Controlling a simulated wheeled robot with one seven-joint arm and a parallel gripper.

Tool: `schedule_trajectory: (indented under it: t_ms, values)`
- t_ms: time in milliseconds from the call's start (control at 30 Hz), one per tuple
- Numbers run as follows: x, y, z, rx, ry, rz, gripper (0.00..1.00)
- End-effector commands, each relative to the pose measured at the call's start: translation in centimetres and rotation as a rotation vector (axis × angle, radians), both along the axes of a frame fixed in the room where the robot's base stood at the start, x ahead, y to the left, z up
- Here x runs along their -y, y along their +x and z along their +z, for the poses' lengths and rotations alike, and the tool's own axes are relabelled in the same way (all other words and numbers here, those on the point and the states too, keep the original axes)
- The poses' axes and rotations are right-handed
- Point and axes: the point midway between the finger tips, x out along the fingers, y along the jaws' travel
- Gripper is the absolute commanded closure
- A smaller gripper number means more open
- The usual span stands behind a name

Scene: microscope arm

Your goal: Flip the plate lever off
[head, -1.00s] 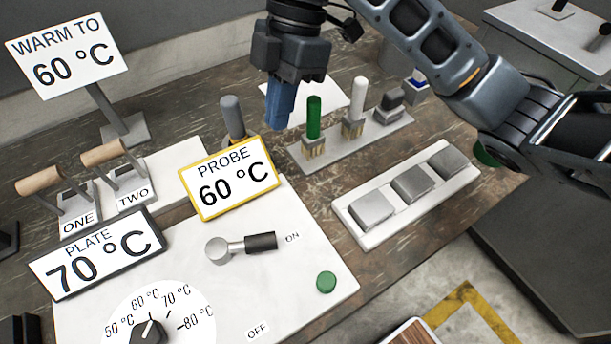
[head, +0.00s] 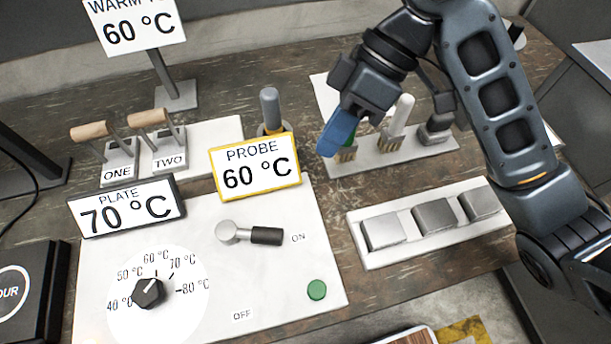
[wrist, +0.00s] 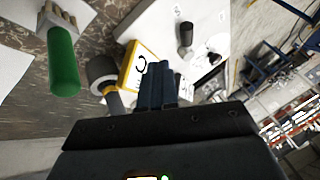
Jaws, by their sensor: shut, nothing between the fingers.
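The plate lever (head: 250,234) is a metal pivot with a black handle on the white panel (head: 210,290). Its handle points right, toward the ON label (head: 298,238); the OFF label (head: 242,315) is lower on the panel. In the wrist view a dark handle (wrist: 186,34) that looks like the lever shows beyond the fingers. My gripper (head: 328,150), with blue fingers, is shut and empty. It is up and to the right of the lever, in front of the brush rack and apart from the lever. It also shows in the wrist view (wrist: 157,75).
The yellow-framed PROBE sign (head: 255,168) reads 60 °C and stands behind the lever. The PLATE sign (head: 127,207) reads 70 °C. A dial (head: 148,292), a green button (head: 317,290), a grey-capped probe (head: 270,110), a green brush (wrist: 62,62) and a tray of metal blocks (head: 365,255) are nearby.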

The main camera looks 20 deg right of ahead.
Motion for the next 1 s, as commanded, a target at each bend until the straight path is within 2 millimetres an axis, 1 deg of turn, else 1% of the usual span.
schedule_trajectory:
  t_ms: [167, 200, 300, 533, 733, 833, 1000]
  values:
    - [-1.4, -0.5, -2.0, -0.005, 0.004, 0.001, 1.00]
    - [-1.7, -0.6, -3.1, -0.003, 0.002, 0.002, 1.00]
    - [-2.8, -0.9, -4.9, -0.001, 0.000, 0.002, 1.00]
    - [-5.1, -1.6, -8.5, 0.000, 0.000, 0.002, 1.00]
    - [-6.6, -3.9, -8.6, 0.000, 0.002, 0.002, 1.00]
    - [-6.9, -4.5, -8.7, 0.000, 0.001, 0.001, 1.00]
    - [-7.2, -4.9, -8.7, 0.000, 0.000, 0.000, 1.00]
